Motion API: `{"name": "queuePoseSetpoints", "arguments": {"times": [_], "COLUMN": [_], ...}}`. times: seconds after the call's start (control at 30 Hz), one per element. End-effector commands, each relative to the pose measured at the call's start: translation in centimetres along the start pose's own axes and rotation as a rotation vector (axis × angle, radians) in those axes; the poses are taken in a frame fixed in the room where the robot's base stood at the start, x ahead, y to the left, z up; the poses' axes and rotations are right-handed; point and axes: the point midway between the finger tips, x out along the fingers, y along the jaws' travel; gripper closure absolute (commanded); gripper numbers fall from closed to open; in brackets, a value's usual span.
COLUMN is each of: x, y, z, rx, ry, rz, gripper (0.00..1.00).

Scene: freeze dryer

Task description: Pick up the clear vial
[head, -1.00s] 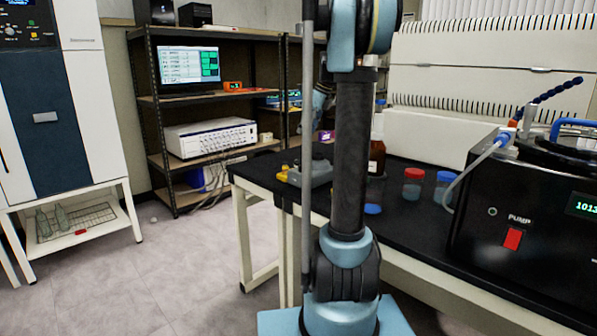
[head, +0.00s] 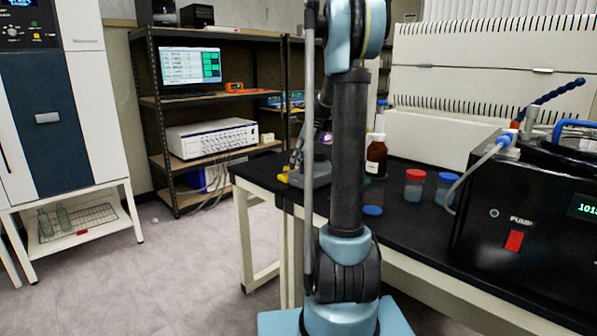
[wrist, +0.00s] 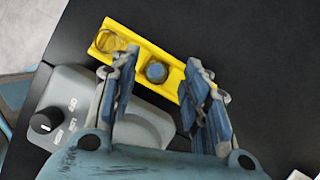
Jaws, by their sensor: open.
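In the wrist view, a yellow rack (wrist: 141,50) lies on the black bench top. A round, see-through vial (wrist: 109,42) sits at the rack's left end, its rim looking clear. A blue-topped round item (wrist: 156,73) sits in the rack's middle. My gripper (wrist: 161,62) is open over the rack, with its two fingers on either side of the blue-topped item and nothing visibly held. The clear vial lies beyond the left finger, outside the gap. In the head view my arm hides most of the rack.
A grey device with a black knob (wrist: 41,123) lies beside the rack, under my left finger. On the bench stand a brown bottle (head: 376,157), a red-lidded jar (head: 414,186) and a blue-lidded jar (head: 444,187). A black pump unit (head: 520,235) stands at the right.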

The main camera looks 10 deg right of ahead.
Motion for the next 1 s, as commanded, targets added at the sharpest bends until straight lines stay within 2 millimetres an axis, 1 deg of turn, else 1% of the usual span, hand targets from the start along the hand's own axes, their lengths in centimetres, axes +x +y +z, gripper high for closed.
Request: {"name": "queuePoseSetpoints", "arguments": {"times": [0.03,0.1,0.2,0.47,0.5,0.57,0.6,0.63,0.67,0.77,0.8,1.0], "x": [0.7,1.5,2.3,2.5,2.5,2.5,2.5,2.5,2.5,2.5,2.5,2.4], "y": [0.0,0.0,0.1,0.1,0.1,0.2,0.2,0.2,0.2,0.2,0.2,0.2], "z": [-0.1,0.0,0.0,0.1,0.1,0.1,0.1,0.1,0.1,0.1,0.1,0.1], "rx": [-0.001,-0.001,-0.001,-0.002,-0.002,-0.003,-0.003,-0.003,-0.003,-0.003,-0.003,-0.003], "ry": [0.0,0.0,0.0,0.0,0.0,0.0,0.0,0.0,0.0,0.0,0.0,0.0], "rz": [0.0,0.0,0.0,0.001,0.001,0.001,0.001,0.001,0.001,0.001,0.001,0.001], "gripper": [0.57,0.57,0.57,0.57,0.62,0.75,0.84,0.91,0.95,0.95,0.98,0.98]}}
